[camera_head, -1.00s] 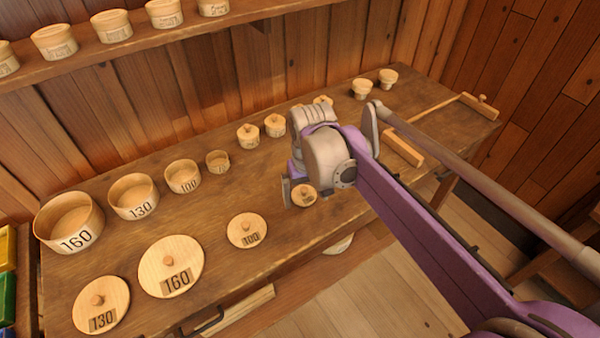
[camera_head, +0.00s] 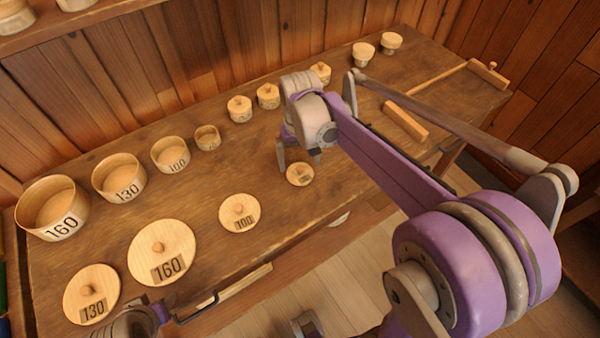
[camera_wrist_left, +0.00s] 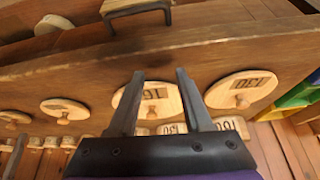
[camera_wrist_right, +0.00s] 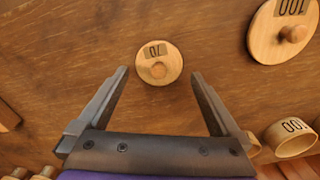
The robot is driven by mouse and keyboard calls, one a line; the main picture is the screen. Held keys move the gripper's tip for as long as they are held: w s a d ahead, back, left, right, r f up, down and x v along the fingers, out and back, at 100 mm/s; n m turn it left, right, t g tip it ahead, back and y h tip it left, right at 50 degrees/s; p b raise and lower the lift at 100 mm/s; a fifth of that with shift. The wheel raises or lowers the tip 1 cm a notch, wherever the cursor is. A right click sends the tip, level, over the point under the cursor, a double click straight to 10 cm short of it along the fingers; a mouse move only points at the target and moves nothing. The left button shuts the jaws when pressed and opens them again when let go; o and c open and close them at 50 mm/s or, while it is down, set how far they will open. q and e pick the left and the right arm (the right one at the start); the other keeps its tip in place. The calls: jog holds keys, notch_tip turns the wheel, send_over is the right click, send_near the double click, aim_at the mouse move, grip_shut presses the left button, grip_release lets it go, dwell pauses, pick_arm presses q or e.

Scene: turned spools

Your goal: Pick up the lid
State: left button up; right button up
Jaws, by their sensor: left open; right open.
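Several round wooden lids with knobs lie on the workbench. The smallest lid (camera_head: 300,174), marked 70 in the right wrist view (camera_wrist_right: 159,63), lies flat near the front edge. My right gripper (camera_head: 299,165) is open above it; in its wrist view the lid shows between and just beyond the fingertips (camera_wrist_right: 159,73), with nothing held. Other lids are marked 100 (camera_head: 239,213), 160 (camera_head: 161,253) and 130 (camera_head: 91,294). My left gripper is open and empty in its wrist view (camera_wrist_left: 159,73), facing the bench front near the 160 lid (camera_wrist_left: 147,101). Its fingertips are hidden in the head view.
Open pots marked 160 (camera_head: 52,208), 130 (camera_head: 119,180) and 100 (camera_head: 171,155), and a smaller pot (camera_head: 207,138), stand behind the lids. Lidded pots (camera_head: 240,109) stand further back. A wooden block (camera_head: 405,121) lies right of my right arm. Bare bench lies around the smallest lid.

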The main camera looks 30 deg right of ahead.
aim_at(300, 167)
notch_tip(300, 167, down, 4)
jog(key=shift+w+d+f, duration=0.1)
jog(key=shift+w+d, duration=0.05)
jog(key=c, duration=1)
